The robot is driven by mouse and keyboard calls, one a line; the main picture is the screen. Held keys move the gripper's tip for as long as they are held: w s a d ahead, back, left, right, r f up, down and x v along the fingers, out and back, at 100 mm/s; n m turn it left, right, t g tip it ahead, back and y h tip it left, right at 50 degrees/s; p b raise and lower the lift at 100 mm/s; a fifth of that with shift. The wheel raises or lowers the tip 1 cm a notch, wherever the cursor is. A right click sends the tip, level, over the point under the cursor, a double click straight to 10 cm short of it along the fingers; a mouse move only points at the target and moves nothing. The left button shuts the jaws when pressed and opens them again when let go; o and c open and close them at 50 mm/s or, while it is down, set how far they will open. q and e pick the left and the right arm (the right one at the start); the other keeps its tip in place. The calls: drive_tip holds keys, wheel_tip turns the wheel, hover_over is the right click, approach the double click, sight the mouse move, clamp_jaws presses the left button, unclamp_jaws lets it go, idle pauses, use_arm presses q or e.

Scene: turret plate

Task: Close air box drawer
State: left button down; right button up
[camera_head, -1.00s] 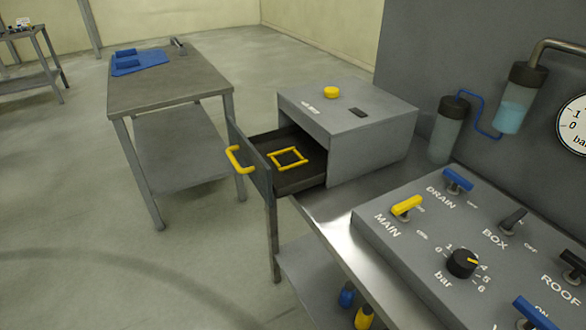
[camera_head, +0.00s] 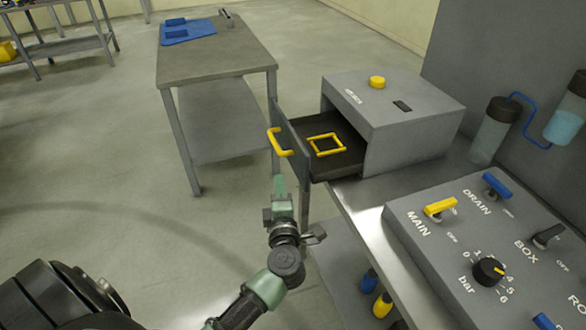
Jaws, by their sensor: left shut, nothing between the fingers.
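The grey air box (camera_head: 415,105) stands on the metal bench, with a yellow button (camera_head: 377,82) on top. Its drawer (camera_head: 345,165) is pulled out to the left, and a yellow square frame lies inside it. The drawer front (camera_head: 291,135) carries a yellow handle (camera_head: 277,143). My left gripper (camera_head: 279,185) is below the handle in the picture, pointing up toward it. Its fingers are shut and empty, and a small gap shows between them and the handle. My right gripper is not in view.
A control panel (camera_head: 470,240) with valve levers and a dial sits on the bench at right. Bottles (camera_head: 382,305) are on the lower shelf. Open floor lies at left.

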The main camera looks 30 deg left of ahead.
use_arm(q)
drive_tip(key=w, duration=0.6)
drive_tip(key=shift+w+d+p, duration=0.15)
drive_tip(key=shift+d+p, duration=0.05)
drive_tip(key=shift+p, duration=0.2)
drive_tip(key=shift+d, duration=0.1)
